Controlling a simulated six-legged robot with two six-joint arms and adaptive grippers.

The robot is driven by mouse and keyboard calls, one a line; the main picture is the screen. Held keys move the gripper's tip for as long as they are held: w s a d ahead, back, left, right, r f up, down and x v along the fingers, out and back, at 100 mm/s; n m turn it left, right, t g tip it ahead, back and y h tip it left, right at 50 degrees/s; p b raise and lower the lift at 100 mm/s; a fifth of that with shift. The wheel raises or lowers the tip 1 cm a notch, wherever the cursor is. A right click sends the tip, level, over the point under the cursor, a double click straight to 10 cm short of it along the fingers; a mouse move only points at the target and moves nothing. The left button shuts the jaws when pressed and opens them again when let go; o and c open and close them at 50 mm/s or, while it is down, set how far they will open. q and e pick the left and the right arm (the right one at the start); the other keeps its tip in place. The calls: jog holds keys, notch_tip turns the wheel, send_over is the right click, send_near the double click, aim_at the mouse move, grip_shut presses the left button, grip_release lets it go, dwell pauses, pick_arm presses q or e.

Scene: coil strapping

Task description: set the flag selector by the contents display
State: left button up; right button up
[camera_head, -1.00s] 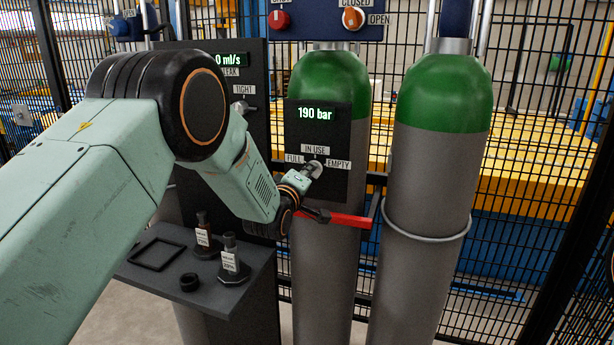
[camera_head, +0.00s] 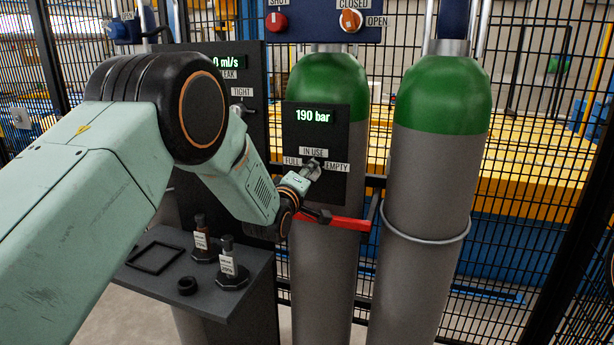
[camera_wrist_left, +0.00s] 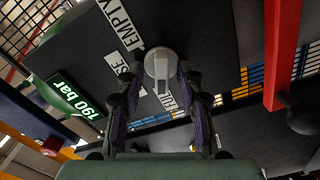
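The contents display (camera_head: 312,116) on the dark panel of the left green-topped cylinder reads 190 bar. Below it is the flag selector (camera_head: 312,168), a grey knob, with labels FULL on the left, IN USE above and EMPTY on the right. My left gripper (camera_head: 304,174) is at the knob. In the left wrist view the selector (camera_wrist_left: 162,68) is a round disc with a pale raised bar. The fingers of my left gripper (camera_wrist_left: 160,82) stand on either side of it, seemingly with small gaps. Which label the knob points to is unclear. My right gripper is out of view.
A red bar (camera_head: 345,223) juts across the cylinder just below the gripper. A second cylinder (camera_head: 436,180) stands to the right. A dark shelf (camera_head: 215,295) at lower left holds small labelled items and a black ring (camera_head: 187,286). Wire fencing runs behind.

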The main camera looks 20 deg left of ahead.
pick_arm(q)
jog(key=shift+s+a, duration=0.1)
jog(key=shift+s, duration=0.1)
jog(key=s, duration=1.1)
jog(key=shift+s+a, duration=0.15)
jog(key=shift+s, duration=0.25)
jog(key=shift+w, duration=0.1)
jog(key=s+f+m+g+b, duration=0.1)
jog(key=s+f+m+g, duration=0.2)
jog(key=s+f, duration=0.45)
jog(key=s+f+m+g+b, duration=0.2)
jog(key=s+f+m+g, duration=0.15)
jog(key=f, duration=0.75)
jog(key=s+f+m+g+b, duration=0.1)
jog(key=s+f+m+g, duration=0.2)
jog(key=s+f, duration=0.45)
jog(key=s+f+m+g+b, duration=0.1)
jog(key=s+f+g+b, duration=0.3)
jog(key=s+f, duration=0.6)
jog(key=s+f+m+g+b, duration=0.2)
jog(key=s+f+g+b, duration=0.2)
jog(key=s+f, duration=0.7)
jog(key=s, duration=0.6)
jog(key=shift+f+y, duration=0.15)
jog(key=shift+y, duration=0.15)
jog(key=shift+a+g, duration=0.1)
jog(key=shift+g, duration=0.15)
